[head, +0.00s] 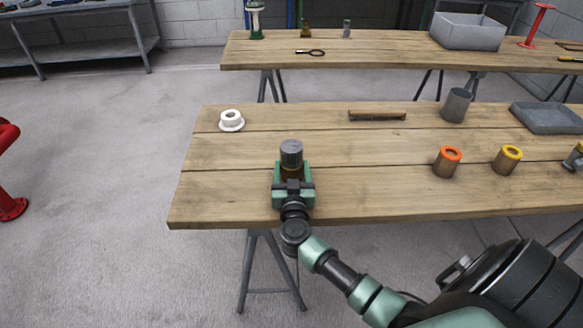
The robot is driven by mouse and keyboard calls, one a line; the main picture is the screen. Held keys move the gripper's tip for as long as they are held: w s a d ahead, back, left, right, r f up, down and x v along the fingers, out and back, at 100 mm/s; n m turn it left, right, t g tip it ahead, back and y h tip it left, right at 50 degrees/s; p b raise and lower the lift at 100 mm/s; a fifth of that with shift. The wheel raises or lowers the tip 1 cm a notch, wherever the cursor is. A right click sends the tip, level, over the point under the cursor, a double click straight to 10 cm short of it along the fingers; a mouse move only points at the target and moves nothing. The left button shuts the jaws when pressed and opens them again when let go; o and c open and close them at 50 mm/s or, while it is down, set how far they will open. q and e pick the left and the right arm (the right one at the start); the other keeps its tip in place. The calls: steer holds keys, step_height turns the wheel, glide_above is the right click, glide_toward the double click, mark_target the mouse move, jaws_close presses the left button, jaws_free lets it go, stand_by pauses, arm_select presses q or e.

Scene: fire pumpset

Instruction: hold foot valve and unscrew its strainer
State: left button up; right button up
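The foot valve (291,172) is a brass body near the front left of the near table, largely hidden by my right gripper. A grey cylinder, seemingly its strainer (291,150), sits upright on top of it. My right gripper (292,172) reaches in from the front, with its green fingers on either side of the brass body. The fingers lie very close to the brass; whether they press on it cannot be told. Whether the valve rests on the table is also hidden. My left gripper is not in view.
On the near table (225,190) are a white flanged part (231,120), a brown bar (377,116), a grey cup (456,105), an orange-topped cylinder (447,163), a yellow-topped cylinder (507,160) and a grey tray (548,118). The table's left front is clear. A second table (380,55) stands behind.

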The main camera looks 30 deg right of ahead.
steer(key=c, duration=1)
steer(key=shift+r, duration=0.1)
jaws_close()
step_height(320, 180, up, 20)
steer(key=p, duration=0.8)
steer(key=s+a+f+n+t+y, duration=0.1)
steer(key=s+a+n+y, duration=0.2)
steer(key=s+a, duration=0.6)
steer(key=s+a+f+n+t+y, duration=0.1)
steer(key=s+a+n+y, duration=0.2)
steer(key=s+a+y, duration=0.3)
steer(key=s+a, duration=0.3)
steer(key=s, duration=0.4)
steer(key=shift+s+f+t, duration=0.25)
steer(key=shift+f+t, duration=0.05)
